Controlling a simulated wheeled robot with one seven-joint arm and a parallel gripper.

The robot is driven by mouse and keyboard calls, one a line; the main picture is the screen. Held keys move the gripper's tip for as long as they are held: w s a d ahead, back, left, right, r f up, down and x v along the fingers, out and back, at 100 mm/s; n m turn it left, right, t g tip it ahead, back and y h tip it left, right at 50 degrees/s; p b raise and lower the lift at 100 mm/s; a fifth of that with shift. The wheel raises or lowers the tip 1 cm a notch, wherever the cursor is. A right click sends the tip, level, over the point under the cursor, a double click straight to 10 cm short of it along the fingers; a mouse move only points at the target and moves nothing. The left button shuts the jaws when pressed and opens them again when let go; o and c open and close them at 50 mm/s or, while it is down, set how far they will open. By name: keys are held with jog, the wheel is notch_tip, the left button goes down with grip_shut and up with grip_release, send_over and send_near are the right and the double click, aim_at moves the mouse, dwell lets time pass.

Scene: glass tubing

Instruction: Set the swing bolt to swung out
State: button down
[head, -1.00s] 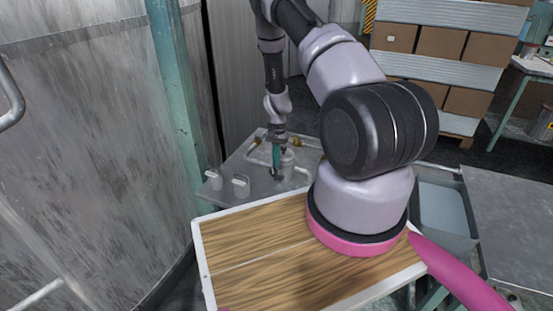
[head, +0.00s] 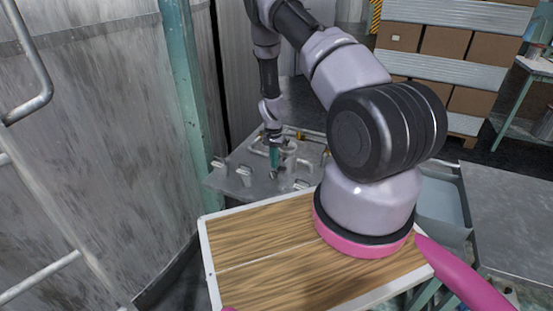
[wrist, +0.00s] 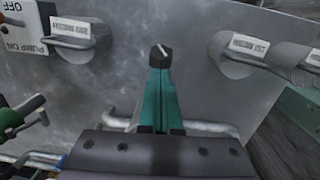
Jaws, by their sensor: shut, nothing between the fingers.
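My gripper (head: 273,160) is over a grey metal panel (head: 222,184) in the head view. Its teal fingers (wrist: 160,85) are shut and empty in the wrist view, with dark tips over bare metal between labelled grey fittings. One labelled fitting (wrist: 82,35) is left of the tips. Another (wrist: 240,50) is to the right, apart from them. I cannot tell which part is the swing bolt; the labels are upside down and too small to read surely. Whether the tips touch the panel is unclear.
A pump on/off plate (wrist: 20,32) and a green handle (wrist: 22,112) are at the left of the wrist view. A bent metal rod (wrist: 210,128) lies near the fingers. A large metal tank (head: 90,130) stands left of the panel; a grey table (head: 510,205) is at right.

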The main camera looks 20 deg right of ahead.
jog(key=shift+s+a+f, duration=0.5)
jog(key=shift+f, duration=0.05)
jog(key=shift+s, duration=0.1)
